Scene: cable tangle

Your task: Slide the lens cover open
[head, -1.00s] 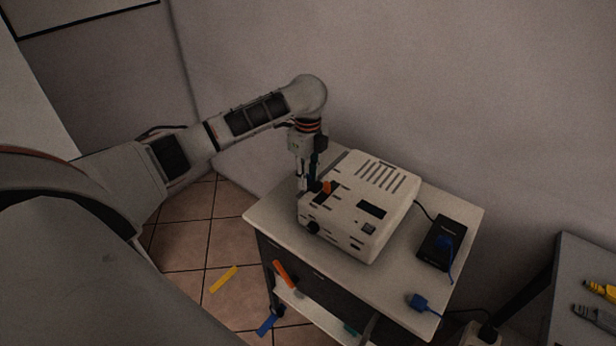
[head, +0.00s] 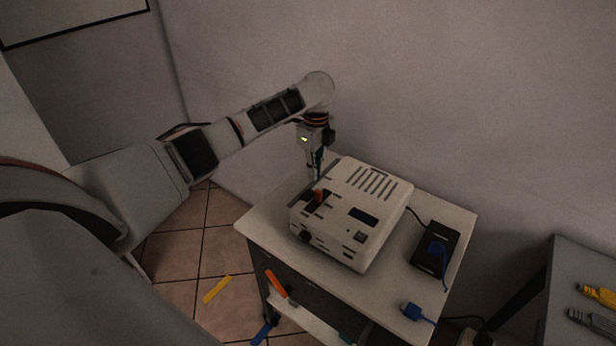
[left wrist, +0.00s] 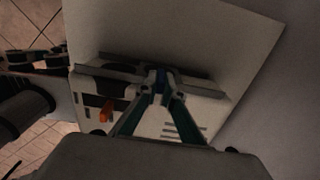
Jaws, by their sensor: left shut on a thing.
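The white projector-like device (head: 372,180) sits on the small cart, with slots on top and a round black knob (head: 304,237) at its near left corner. My left gripper (head: 317,179) points down at the device's left side, toward its rear. In the left wrist view its fingers (left wrist: 160,88) converge on a small dark-blue tab (left wrist: 161,75) between grey rails (left wrist: 120,68), apparently the lens cover's tab. The fingers are shut on it. A dark gap shows between the rails to its left. The cover panel itself is hard to make out. My right gripper is out of view.
An orange piece (head: 319,196) stands on the device near the fingers. A black box (head: 438,246) with a blue plug and a loose blue connector (head: 411,311) lie on the cart top (head: 455,215). The wall is close behind.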

